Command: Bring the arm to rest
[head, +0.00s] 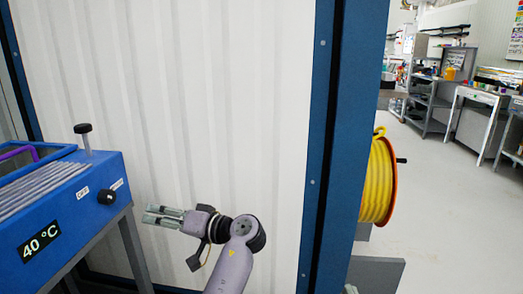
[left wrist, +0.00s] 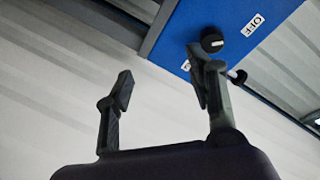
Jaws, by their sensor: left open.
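My left gripper (head: 150,215) points left in the head view, in front of the white wall panel and to the right of the blue machine (head: 72,210). In the left wrist view its two dark fingers (left wrist: 165,85) stand apart with nothing between them. The blue machine also shows in the left wrist view (left wrist: 200,20), with its black knob (left wrist: 212,41) behind the right fingertip. I cannot tell whether the finger touches the knob there; in the head view the gripper is apart from the knob (head: 106,196). My right gripper is not in view.
The machine stands on a grey frame (head: 133,250) and bears a 40 °C display (head: 40,241). A blue post (head: 345,130) stands right of my arm, with a yellow hose reel (head: 377,185) beyond it. Workbenches (head: 475,97) line the far right; the grey floor (head: 450,220) before them is clear.

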